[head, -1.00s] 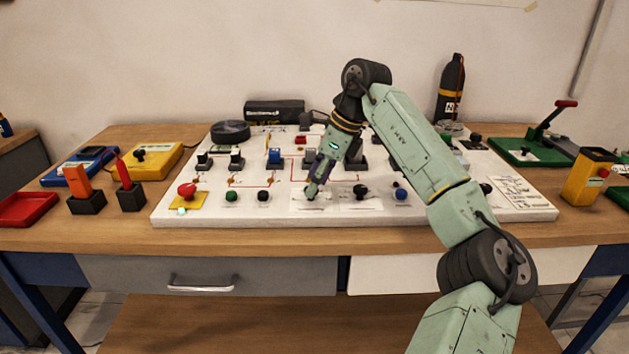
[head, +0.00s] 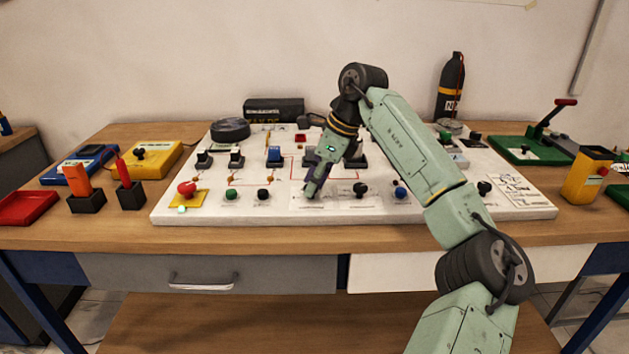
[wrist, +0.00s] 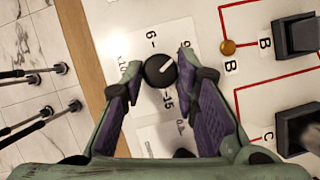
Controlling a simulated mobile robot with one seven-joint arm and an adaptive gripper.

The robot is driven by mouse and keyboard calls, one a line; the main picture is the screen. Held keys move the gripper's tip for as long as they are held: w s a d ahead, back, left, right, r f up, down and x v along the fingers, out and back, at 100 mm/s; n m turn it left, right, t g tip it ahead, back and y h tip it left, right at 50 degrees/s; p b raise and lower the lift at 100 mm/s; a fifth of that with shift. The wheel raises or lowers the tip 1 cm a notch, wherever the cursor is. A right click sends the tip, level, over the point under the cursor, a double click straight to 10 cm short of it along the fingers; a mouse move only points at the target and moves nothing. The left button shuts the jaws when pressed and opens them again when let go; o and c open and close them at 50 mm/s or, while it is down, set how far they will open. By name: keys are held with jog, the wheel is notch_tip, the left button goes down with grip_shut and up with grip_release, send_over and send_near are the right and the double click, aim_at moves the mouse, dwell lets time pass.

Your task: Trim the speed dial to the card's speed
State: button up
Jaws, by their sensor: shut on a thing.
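The dial is a round black knob (wrist: 160,71) with a white pointer line, on a white plate (wrist: 143,45) marked 6, 9, 15 and x10 in the wrist view. The pointer faces up and right, a little past the 9; a finger hides part of the scale there. My gripper (wrist: 159,66) is shut on the knob, one finger on each side. In the head view my gripper (head: 311,190) reaches down to the panel's front row and hides the knob. A printed card (head: 516,188) lies at the panel's right end; its writing is too small to read.
The white panel (head: 230,213) carries several switches and knobs. A black knob (head: 361,190) is close on the right of my gripper, and a red button (head: 187,188) stands at the left. The wrist view shows a black block (wrist: 298,37) on the right.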

grip_shut()
jog(key=shift+f+m+b, duration=0.1)
jog(key=shift+m+b, duration=0.2)
jog(key=shift+b, duration=0.05)
jog(key=shift+s+m+t+h+b, duration=0.1)
jog(key=shift+m+t+h+b, duration=0.3)
jog(key=shift+m+b, duration=0.5)
jog(key=m+t+b, duration=0.1)
jog(key=m, duration=0.2)
jog(key=shift+s, duration=0.1)
jog(key=m+h+b, duration=0.1)
jog(key=m+b, duration=0.1)
jog(key=m, duration=0.1)
jog(key=shift+a+t+b, duration=0.15)
jog(key=shift+t+b, duration=0.15)
jog(key=shift+t, duration=0.1)
jog(key=shift+a+m+t+h+b, duration=0.15)
jog(key=shift+m+h+b, duration=0.25)
jog(key=shift+m, duration=0.45)
jog(key=shift+m+t+h+b, duration=0.15)
jog(key=shift+m+h+b, duration=0.2)
jog(key=shift+m, duration=0.5)
